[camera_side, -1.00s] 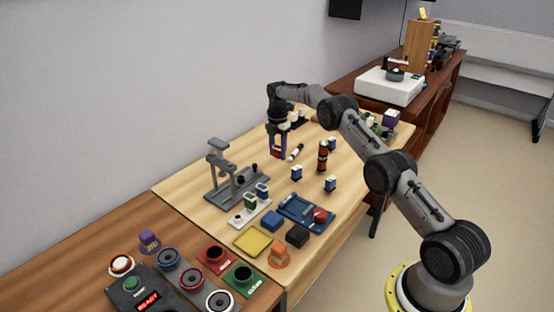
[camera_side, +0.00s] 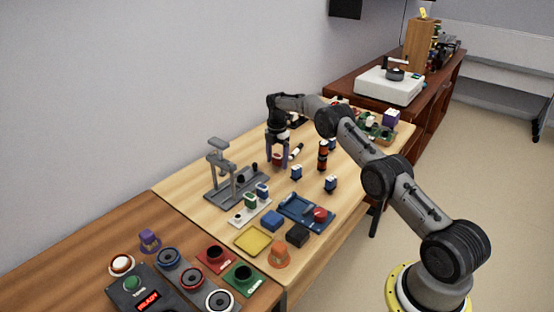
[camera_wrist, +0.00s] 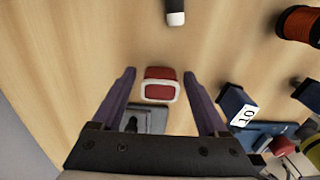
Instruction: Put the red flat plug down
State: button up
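The red flat plug (camera_wrist: 160,84), a red block with a pale rim, is on the wooden table between my fingers. My gripper (camera_wrist: 159,74) is open, with a clear gap on both sides of the plug in the wrist view. In the side view my gripper (camera_side: 278,160) reaches down to the table with its purple fingers on either side of the plug (camera_side: 277,158).
A grey press stand (camera_side: 222,172) is left of my gripper. A black-and-white stick (camera_side: 296,151), an orange-and-black spool (camera_side: 322,155) and blue-and-white plugs (camera_side: 296,172) are to the right. A blue tray (camera_side: 300,210) is nearer the front.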

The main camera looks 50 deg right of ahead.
aim_at(277, 155)
notch_tip(277, 155, up, 11)
jog(key=shift+f, duration=0.1)
jog(key=shift+r, duration=0.7)
